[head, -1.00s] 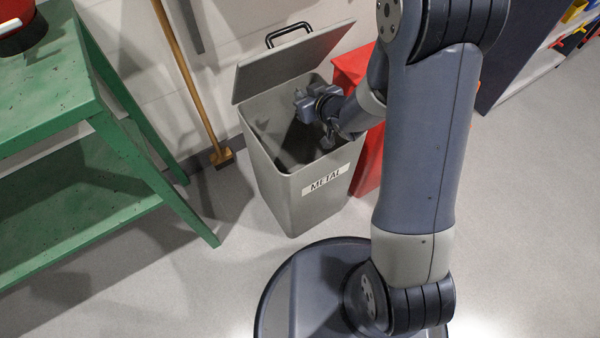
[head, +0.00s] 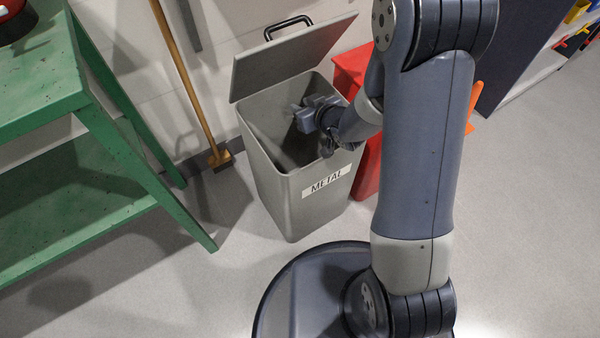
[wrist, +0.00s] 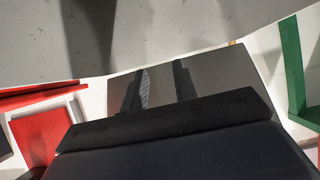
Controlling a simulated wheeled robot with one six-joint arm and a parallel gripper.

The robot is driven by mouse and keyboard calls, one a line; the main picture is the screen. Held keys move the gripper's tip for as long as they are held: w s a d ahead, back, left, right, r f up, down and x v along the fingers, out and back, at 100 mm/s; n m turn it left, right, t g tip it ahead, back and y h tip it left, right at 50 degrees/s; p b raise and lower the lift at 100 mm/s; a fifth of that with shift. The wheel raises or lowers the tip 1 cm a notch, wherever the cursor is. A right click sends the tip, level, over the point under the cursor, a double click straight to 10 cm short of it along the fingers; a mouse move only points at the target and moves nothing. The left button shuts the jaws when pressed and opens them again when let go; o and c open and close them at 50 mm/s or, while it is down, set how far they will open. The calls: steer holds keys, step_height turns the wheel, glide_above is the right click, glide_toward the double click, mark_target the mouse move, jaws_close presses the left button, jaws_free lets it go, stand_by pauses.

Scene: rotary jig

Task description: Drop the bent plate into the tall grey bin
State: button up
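The tall grey bin (head: 270,185) stands on the floor in the head view, with a METAL label on its front and its lid (head: 290,55) raised at the back. My gripper (head: 297,116) is over the bin's opening, at or just below rim level. In the wrist view my gripper's two fingers (wrist: 160,88) are apart, with only a plain grey-brown surface showing between them. The bent plate is not visible in either view; the bin's floor is dark and partly hidden by my wrist.
A red bin (head: 366,170) stands close on the right of the grey bin, partly behind my arm. A green bench (head: 120,140) is on the left. A broom (head: 185,75) leans on the wall between bench and bin. Floor in front of the bench is clear.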

steer(key=p+v, duration=0.2)
steer(key=v, duration=0.8)
steer(key=shift+s+d+r+p, duration=0.2)
steer(key=shift+s+p, duration=0.1)
steer(key=shift+p, duration=0.05)
steer(key=b+x, duration=0.3)
steer(key=x, duration=0.7)
steer(key=shift+w+a+r+p, duration=0.1)
steer(key=shift+w+r+p, duration=0.05)
steer(key=shift+r+p, duration=1.1)
steer(key=shift+w+a+r+p, duration=0.1)
steer(key=shift+w+r+p, duration=0.05)
steer(key=shift+r+p, duration=1.05)
